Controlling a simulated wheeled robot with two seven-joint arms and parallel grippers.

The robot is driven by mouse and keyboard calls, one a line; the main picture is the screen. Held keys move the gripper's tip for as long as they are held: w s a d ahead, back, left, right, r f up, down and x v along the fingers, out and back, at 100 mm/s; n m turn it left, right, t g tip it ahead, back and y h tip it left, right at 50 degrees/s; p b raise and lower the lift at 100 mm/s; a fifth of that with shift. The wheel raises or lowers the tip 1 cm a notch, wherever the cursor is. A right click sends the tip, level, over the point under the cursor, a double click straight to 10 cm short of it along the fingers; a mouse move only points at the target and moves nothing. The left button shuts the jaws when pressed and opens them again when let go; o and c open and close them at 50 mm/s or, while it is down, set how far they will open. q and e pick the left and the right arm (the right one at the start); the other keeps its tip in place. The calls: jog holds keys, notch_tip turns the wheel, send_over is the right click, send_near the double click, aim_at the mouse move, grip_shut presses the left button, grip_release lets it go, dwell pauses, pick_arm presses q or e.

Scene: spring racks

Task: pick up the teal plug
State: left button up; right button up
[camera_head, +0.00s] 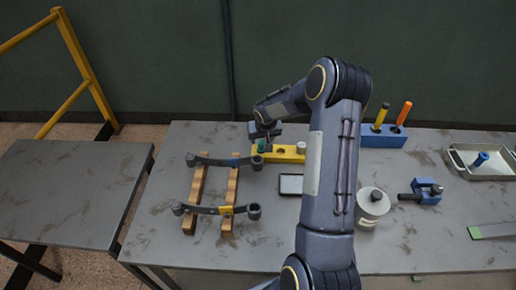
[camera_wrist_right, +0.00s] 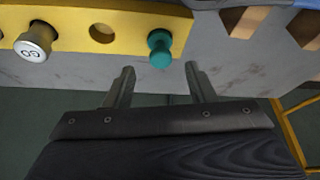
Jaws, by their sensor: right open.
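The teal plug (camera_wrist_right: 160,48) stands in a yellow block (camera_wrist_right: 75,22) in the right wrist view, at the block's end. In the head view the plug (camera_head: 261,146) is small and partly hidden by my right gripper (camera_head: 265,133). My right gripper's fingers (camera_wrist_right: 159,82) are open and empty, one to each side of the plug and short of it. The yellow block (camera_head: 285,155) lies on the grey table in the head view. My left gripper does not show.
A blue holder (camera_head: 375,139) with two handled tools, a white canister (camera_head: 372,205), a blue clamp (camera_head: 425,191) and a tray (camera_head: 456,160) stand right.

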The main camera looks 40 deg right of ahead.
aim_at(261, 143)
jog(key=p+x, duration=0.1)
jog(key=x, duration=0.3)
jog(key=shift+f, duration=0.25)
jog(key=shift+c, duration=0.2)
jog(key=c, duration=0.9)
